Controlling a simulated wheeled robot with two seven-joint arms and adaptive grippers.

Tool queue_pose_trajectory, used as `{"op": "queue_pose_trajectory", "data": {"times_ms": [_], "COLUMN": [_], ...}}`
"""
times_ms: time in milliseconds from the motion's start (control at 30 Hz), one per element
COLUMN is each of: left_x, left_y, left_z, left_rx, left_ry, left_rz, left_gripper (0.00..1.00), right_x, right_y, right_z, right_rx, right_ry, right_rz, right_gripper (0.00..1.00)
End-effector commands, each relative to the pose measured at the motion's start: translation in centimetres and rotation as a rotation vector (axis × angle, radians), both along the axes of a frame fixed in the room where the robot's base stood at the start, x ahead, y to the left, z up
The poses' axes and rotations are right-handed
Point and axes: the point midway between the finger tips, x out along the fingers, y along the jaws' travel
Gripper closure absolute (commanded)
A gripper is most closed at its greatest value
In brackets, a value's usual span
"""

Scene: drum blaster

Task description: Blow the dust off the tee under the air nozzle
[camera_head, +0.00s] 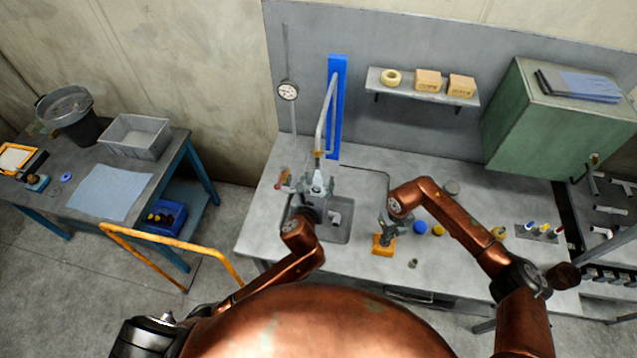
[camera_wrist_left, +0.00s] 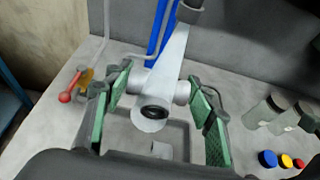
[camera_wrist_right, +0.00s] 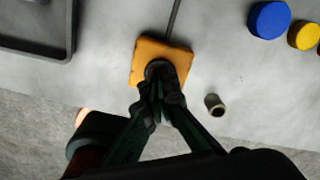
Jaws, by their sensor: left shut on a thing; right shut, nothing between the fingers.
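My left gripper (camera_head: 314,190) is shut on the white tee (camera_wrist_left: 172,85), held between its green pads over a recessed basin (camera_head: 330,236). The tee's dark round opening faces the left wrist camera. The grey air nozzle (camera_wrist_left: 190,12) is above it; a pale band widens from nozzle to tee, and I cannot tell whether it is air or solid. In the head view the nozzle pipe (camera_head: 325,112) comes down from a blue post. My right gripper (camera_wrist_right: 158,100) is shut and empty, its tips at the dark round top of an orange block (camera_wrist_right: 143,62); contact is unclear.
A red-knobbed lever (camera_wrist_left: 68,97) stands left of the basin. A small pale piece (camera_wrist_left: 162,150) is in the basin. Blue (camera_wrist_right: 269,19) and yellow (camera_wrist_right: 304,36) caps and a small grey cylinder (camera_wrist_right: 214,104) lie right of the orange block. A green cabinet (camera_head: 550,125) stands at the back right.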

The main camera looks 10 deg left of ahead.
Motion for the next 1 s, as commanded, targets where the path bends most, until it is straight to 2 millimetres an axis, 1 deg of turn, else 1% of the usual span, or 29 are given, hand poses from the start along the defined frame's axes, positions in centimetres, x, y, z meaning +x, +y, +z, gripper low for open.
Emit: {"op": "queue_pose_trajectory", "data": {"times_ms": [800,1000], "left_x": [0.0,0.0], "left_y": [0.0,0.0], "left_z": [0.1,0.1], "left_rx": [0.0,0.0], "left_ry": [-0.002,-0.002], "left_rz": [0.0,-0.001], "left_gripper": [0.83,0.83], "right_x": [0.1,0.0], "right_y": [0.0,0.0], "right_z": [6.2,6.8], "right_rx": [-0.001,-0.001], "right_ry": [-0.003,0.0], "right_rz": [0.0,0.0], "right_gripper": [1.0,1.0]}}
